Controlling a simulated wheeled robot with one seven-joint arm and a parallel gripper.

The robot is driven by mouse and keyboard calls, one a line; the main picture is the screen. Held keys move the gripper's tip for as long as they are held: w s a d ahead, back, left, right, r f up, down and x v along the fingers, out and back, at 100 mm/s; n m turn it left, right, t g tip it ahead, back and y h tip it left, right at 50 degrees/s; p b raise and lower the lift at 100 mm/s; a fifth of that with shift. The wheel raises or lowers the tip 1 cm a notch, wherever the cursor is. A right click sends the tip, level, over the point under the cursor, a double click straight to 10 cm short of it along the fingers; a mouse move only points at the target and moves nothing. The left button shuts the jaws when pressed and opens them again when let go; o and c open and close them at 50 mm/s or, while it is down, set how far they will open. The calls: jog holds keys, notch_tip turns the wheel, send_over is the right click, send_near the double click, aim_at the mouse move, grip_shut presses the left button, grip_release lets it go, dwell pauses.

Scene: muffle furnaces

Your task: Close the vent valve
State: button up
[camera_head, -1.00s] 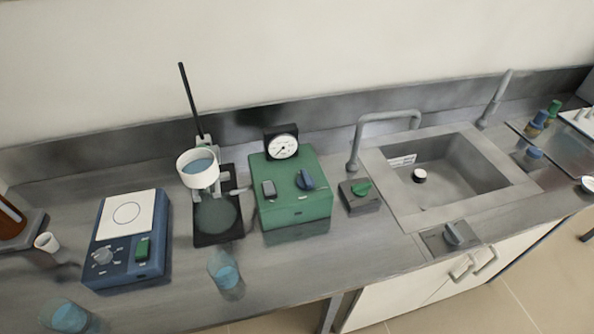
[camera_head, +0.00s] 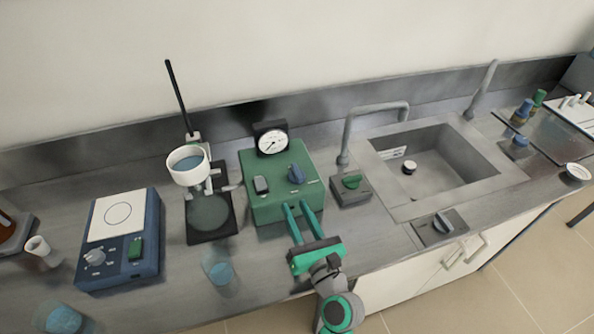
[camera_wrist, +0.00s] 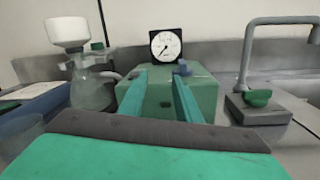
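The green box (camera_head: 262,203) stands on the bench with a round dial gauge (camera_head: 272,140) at its back, a blue knob (camera_head: 296,174) and a dark switch (camera_head: 260,185) on top. I cannot read which knob is the vent valve. A green knob (camera_head: 351,182) sits on a small grey block to the right. My gripper (camera_head: 298,206) is in front of the green box, pointing at it, fingers apart and empty. In the wrist view the blue knob (camera_wrist: 182,68) shows just beyond the right fingertip, and the green knob (camera_wrist: 258,97) is well to the right.
Left of the green box stand a white funnel (camera_head: 188,165) on a flask and a blue hotplate (camera_head: 122,255). A clear beaker with blue liquid (camera_head: 220,270) is near the front. A sink (camera_head: 440,165) with a faucet and a grey knob (camera_head: 443,222) lie to the right.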

aim_at(297, 171)
jog(key=shift+n+h, duration=0.7)
jog(key=shift+n, duration=0.2)
jog(key=w, duration=1.3)
jog(key=shift+w+r, duration=0.4)
grip_shut()
